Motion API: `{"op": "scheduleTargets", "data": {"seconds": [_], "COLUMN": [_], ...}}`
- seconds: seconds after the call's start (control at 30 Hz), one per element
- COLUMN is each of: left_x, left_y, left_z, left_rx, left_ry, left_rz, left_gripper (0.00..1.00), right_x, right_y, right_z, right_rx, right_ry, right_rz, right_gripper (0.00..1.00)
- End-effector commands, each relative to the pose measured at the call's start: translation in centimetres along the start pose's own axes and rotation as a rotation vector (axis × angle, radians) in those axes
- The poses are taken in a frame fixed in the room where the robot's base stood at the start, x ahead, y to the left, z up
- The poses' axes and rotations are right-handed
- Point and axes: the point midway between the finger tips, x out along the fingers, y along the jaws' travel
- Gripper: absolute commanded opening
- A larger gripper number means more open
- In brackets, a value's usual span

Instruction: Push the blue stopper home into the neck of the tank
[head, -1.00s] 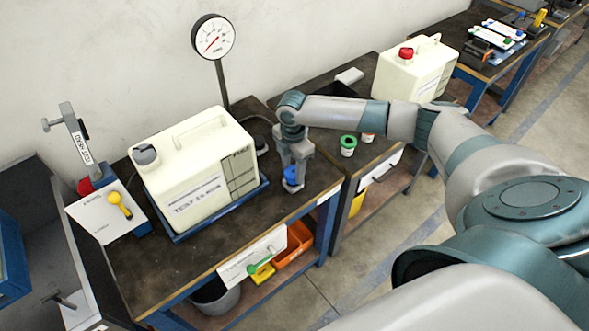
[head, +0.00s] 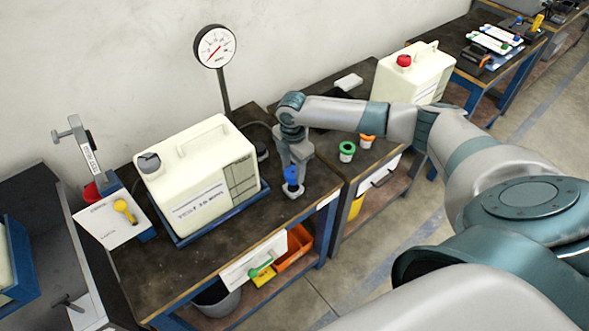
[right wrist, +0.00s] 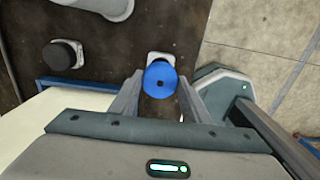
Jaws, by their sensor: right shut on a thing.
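The blue stopper (head: 291,175) is between the fingers of my right gripper (head: 292,180), which is shut on it. In the right wrist view the blue stopper (right wrist: 160,80) shows as a round disc between the fingertips. A small pale square piece (head: 293,191) shows right under it on the bench top; I cannot tell whether the stopper touches it. The white tank (head: 205,180) stands to the left in a blue tray (head: 262,190). Its neck (head: 149,163) is at the tank's left end and looks dark grey on top. My left gripper is not in view.
A pressure gauge (head: 215,46) on a post stands behind the tank. A yellow key-shaped part (head: 124,210) lies on a white card at the left. A second white tank with a red cap (head: 403,60) and green and orange cups (head: 347,151) are on the right bench.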

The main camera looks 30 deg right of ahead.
Motion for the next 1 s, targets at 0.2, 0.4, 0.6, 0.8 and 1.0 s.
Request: {"op": "scheduleTargets", "data": {"seconds": [0.2, 0.4, 0.6, 0.8, 1.0], "left_x": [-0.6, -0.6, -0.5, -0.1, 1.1], "left_y": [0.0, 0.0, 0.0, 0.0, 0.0], "left_z": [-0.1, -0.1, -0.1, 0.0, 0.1], "left_rx": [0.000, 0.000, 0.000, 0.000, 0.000], "left_ry": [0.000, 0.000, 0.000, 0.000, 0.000], "left_rz": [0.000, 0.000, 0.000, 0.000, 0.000], "left_gripper": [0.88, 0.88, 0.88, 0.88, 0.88], "right_x": [-0.6, -0.5, -0.6, -1.0, -2.5], "right_y": [0.0, 0.0, 0.0, 0.2, 0.3], "right_z": [0.0, 0.0, -0.1, -1.1, -3.6], "right_rx": [0.000, 0.000, 0.002, 0.054, 0.205], "right_ry": [0.000, 0.000, 0.000, 0.002, 0.002], "right_rz": [0.000, 0.000, 0.000, 0.002, 0.004], "right_gripper": [0.07, 0.07, 0.07, 0.07, 0.07]}}
